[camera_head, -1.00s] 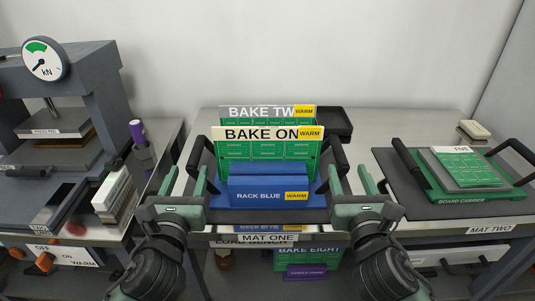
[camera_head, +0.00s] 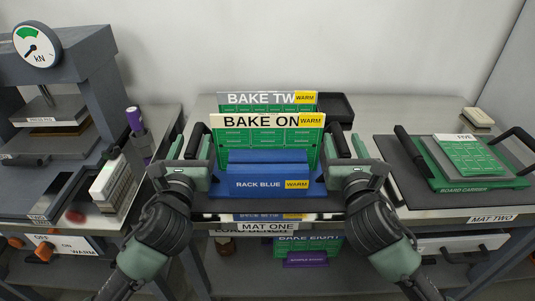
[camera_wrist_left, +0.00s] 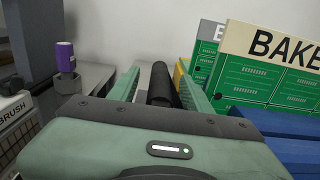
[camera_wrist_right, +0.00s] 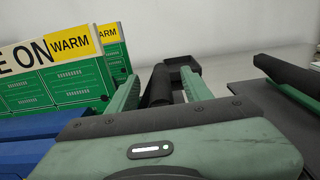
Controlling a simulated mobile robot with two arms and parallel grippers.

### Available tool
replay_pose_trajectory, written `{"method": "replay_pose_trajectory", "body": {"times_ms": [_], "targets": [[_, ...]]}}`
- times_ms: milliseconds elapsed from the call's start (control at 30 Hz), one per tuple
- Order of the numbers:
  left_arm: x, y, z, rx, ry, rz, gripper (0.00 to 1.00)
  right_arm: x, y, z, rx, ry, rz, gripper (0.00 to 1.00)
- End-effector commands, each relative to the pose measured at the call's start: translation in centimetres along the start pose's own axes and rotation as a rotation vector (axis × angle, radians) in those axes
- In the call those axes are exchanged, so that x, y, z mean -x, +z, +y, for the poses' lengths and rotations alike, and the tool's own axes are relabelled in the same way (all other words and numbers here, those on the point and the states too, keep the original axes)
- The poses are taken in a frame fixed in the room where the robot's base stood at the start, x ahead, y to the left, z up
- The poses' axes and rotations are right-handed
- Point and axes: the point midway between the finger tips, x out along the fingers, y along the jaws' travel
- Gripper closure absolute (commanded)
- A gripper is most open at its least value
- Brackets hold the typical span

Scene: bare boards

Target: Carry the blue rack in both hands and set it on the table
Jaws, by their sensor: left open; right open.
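The blue rack (camera_head: 265,181), labelled RACK BLUE with a yellow WARM tag, stands upright on a dark mat on the middle table (camera_head: 212,103).
A press with a gauge (camera_head: 36,46), a purple-capped bottle (camera_head: 134,121) and a brush block (camera_head: 116,182) stand at left. A green board carrier (camera_head: 465,184) lies on the right mat. A dark tray (camera_head: 336,107) is behind the rack. A lower shelf holds a BAKE EIGHT board (camera_head: 308,245).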

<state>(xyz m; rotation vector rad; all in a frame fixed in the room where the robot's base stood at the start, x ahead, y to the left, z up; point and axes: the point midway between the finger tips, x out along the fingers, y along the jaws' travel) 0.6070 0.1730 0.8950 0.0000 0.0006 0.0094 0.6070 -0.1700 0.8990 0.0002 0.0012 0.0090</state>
Motion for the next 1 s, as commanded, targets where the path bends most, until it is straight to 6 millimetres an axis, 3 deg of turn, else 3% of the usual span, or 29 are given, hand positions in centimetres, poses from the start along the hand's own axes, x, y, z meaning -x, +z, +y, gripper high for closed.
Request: {"method": "replay_pose_trajectory", "body": {"times_ms": [200, 533, 567, 700, 733, 1000], "targets": [[-2.1, 0.0, 0.0, 0.000, 0.001, 0.000, 0.51, -2.1, 0.1, 0.0, 0.000, 0.000, -0.001, 0.50], [-2.3, 0.0, 0.0, 0.000, 0.000, 0.000, 0.51, -2.3, 0.0, 0.0, 0.000, 0.001, 0.000, 0.50], [-2.3, 0.0, 0.0, 0.000, 0.000, 0.000, 0.56, -2.3, 0.0, 0.0, 0.000, 0.001, 0.000, 0.56], [-2.3, 0.0, 0.0, 0.000, 0.001, 0.000, 0.95, -2.3, 0.0, 0.0, 0.000, 0.000, 0.000, 0.95], [-2.3, 0.0, 0.0, 0.000, 0.001, 0.000, 1.00, -2.3, 0.0, 0.0, 0.000, 0.000, 0.000, 1.00], [-2.4, -0.1, 0.2, -0.002, 0.004, 0.001, 1.00, -2.4, 0.0, -0.1, 0.002, -0.002, 0.000, 1.00]]}}
